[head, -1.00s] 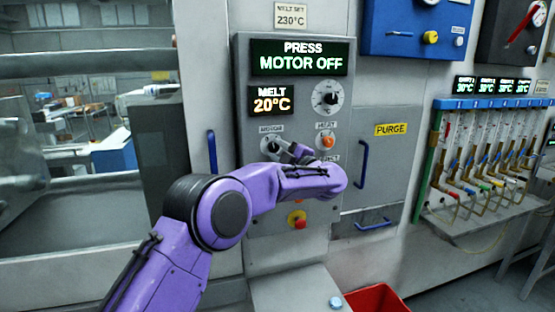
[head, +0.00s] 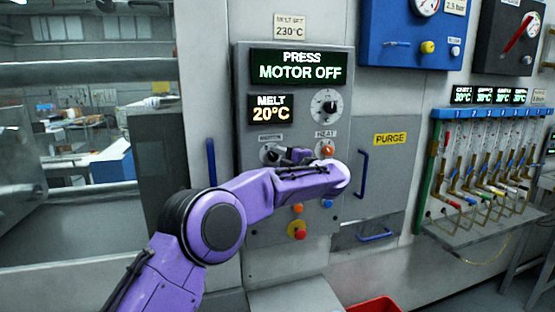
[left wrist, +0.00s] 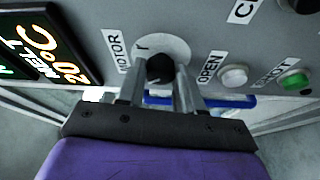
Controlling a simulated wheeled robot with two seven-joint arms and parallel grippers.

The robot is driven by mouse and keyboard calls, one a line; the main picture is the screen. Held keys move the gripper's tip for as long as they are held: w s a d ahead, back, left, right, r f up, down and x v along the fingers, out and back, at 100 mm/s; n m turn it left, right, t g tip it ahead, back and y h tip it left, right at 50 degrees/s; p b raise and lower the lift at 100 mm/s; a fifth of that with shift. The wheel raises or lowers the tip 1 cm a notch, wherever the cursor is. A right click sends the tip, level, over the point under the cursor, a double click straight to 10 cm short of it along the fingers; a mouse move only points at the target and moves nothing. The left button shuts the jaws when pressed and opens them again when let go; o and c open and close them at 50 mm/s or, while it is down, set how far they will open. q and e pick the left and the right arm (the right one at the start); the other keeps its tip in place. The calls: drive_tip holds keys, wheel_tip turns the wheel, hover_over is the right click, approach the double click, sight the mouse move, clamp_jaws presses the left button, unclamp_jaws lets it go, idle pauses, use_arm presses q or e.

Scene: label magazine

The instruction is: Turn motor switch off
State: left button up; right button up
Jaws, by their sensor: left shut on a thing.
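The motor switch is a black knob (left wrist: 160,68) on a pale round plate (left wrist: 172,46) beside a MOTOR label (left wrist: 117,50) in the left wrist view. In the head view its plate (head: 268,154) is partly covered by my gripper. My left gripper (left wrist: 162,72) has a finger on each side of the knob and is shut on it. The gripper also shows in the head view (head: 283,155). The panel's display (head: 299,68) reads PRESS MOTOR OFF. My right gripper is not in view.
A round dial (head: 326,104) and an orange HEAT button (head: 327,150) sit close to the switch. A red-on-yellow button (head: 297,230) is lower on the panel. Blue handles (head: 363,172) stand out to the right. A red bin (head: 377,305) is below.

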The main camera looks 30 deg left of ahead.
use_arm(q)
drive_tip(key=o, duration=1)
drive_tip(key=shift+o, duration=0.2)
drive_tip(key=shift+d, duration=0.1)
drive_tip(key=b+v, duration=0.3)
drive_tip(key=v, duration=0.7)
drive_tip(key=shift+b, duration=0.35)
drive_tip(key=shift+d, duration=0.2)
